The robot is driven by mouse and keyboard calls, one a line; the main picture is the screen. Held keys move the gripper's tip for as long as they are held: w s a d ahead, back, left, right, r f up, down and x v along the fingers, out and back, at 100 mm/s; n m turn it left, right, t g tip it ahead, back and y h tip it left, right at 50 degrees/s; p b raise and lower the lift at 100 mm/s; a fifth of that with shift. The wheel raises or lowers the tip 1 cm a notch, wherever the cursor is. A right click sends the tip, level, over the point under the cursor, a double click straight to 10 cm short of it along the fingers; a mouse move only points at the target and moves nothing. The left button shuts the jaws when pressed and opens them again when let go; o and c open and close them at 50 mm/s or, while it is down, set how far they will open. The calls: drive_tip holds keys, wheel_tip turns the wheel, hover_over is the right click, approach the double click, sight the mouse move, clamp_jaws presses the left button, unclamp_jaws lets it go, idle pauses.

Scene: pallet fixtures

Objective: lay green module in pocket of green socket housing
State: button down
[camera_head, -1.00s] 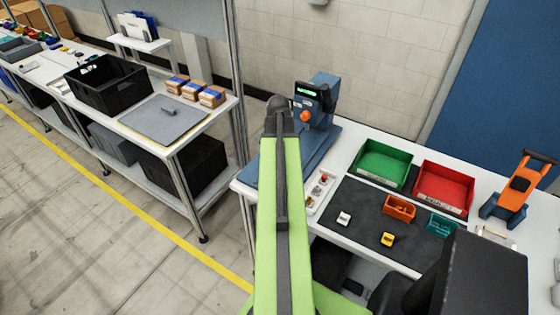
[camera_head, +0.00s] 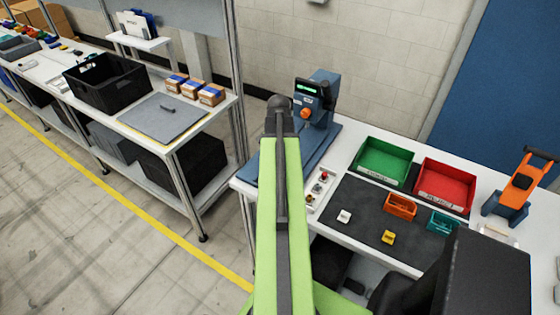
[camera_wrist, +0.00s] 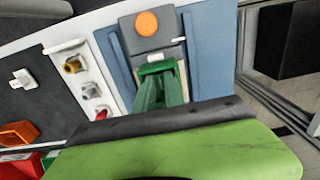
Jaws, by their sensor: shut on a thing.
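My gripper (camera_wrist: 160,85) shows in the wrist view over the blue base of the bench device. It is shut on the green module (camera_wrist: 158,68), a bright green piece at its tips. Darker green upright parts lie just below that piece. I cannot tell whether they belong to the green socket housing or to what I hold, nor whether the module touches anything. In the head view my light green arm hides the gripper, the module and any green housing.
The blue device (camera_head: 316,105) has an orange knob (camera_wrist: 147,23). Beside it is a white strip (camera_head: 320,188) with small parts. The dark mat (camera_head: 350,195) holds a white block (camera_head: 344,216), a yellow block (camera_head: 388,237), an orange housing (camera_head: 400,206) and a teal housing (camera_head: 443,222). Green (camera_head: 383,160) and red bins (camera_head: 445,184) stand behind.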

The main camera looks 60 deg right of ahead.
drive_tip(key=c, duration=1.7)
unclamp_jaws()
drive_tip(key=shift+c, duration=0.2)
drive_tip(key=shift+r, duration=0.1)
drive_tip(key=shift+r+p, duration=1.25)
drive_tip(key=shift+p, duration=0.05)
drive_tip(key=o, duration=0.6)
drive_tip(key=shift+c, duration=0.2)
